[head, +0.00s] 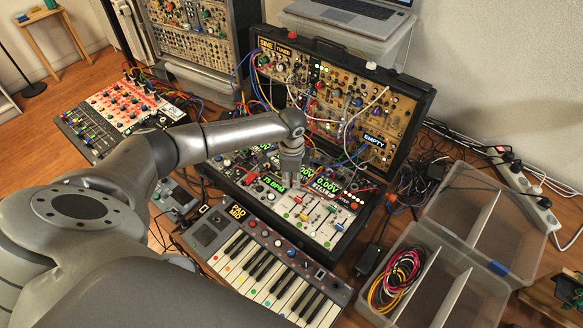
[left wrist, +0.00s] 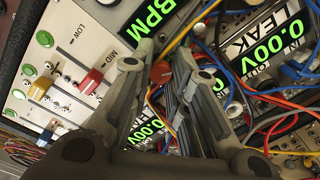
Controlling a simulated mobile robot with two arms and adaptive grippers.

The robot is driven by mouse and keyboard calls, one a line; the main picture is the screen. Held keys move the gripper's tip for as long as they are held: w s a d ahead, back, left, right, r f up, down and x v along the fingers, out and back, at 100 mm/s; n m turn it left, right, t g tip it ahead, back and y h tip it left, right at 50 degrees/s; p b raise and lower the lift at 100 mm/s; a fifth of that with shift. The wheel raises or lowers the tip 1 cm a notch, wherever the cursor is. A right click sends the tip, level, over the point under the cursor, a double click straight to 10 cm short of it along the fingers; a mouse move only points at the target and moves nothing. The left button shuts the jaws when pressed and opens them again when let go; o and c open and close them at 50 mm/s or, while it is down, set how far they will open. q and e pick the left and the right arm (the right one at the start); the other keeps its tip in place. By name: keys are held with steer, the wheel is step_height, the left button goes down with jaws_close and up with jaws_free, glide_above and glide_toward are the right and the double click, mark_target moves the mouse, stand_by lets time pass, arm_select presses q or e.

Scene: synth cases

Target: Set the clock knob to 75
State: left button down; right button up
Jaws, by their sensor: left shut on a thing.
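The clock knob (left wrist: 161,72) shows in the left wrist view as a small red-orange cap between the two fingers, beside the green BPM display (left wrist: 166,14). In the head view that display (head: 270,183) appears to read 75 BPM, and my gripper hides the knob. My left gripper (head: 292,183) points down onto the lower panel of the black synth case (head: 345,236). In the left wrist view its fingers (left wrist: 160,56) are shut on the knob, one on each side. My right gripper is not in view.
Patch cables (head: 350,152) crowd the panel around the gripper. Sliders with coloured caps (left wrist: 89,82) lie beside the knob. A keyboard (head: 262,272) is in front of the case. A clear divided box (head: 452,262) with coiled cables is at right. A laptop (head: 357,12) is behind.

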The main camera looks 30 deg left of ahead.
arm_select(q)
steer(key=c, duration=1.3)
jaws_free()
steer(key=shift+c, duration=0.2)
steer(key=shift+r, duration=0.1)
step_height(320, 180, up, 12)
steer(key=shift+d, duration=0.15)
steer(key=shift+s, duration=0.15)
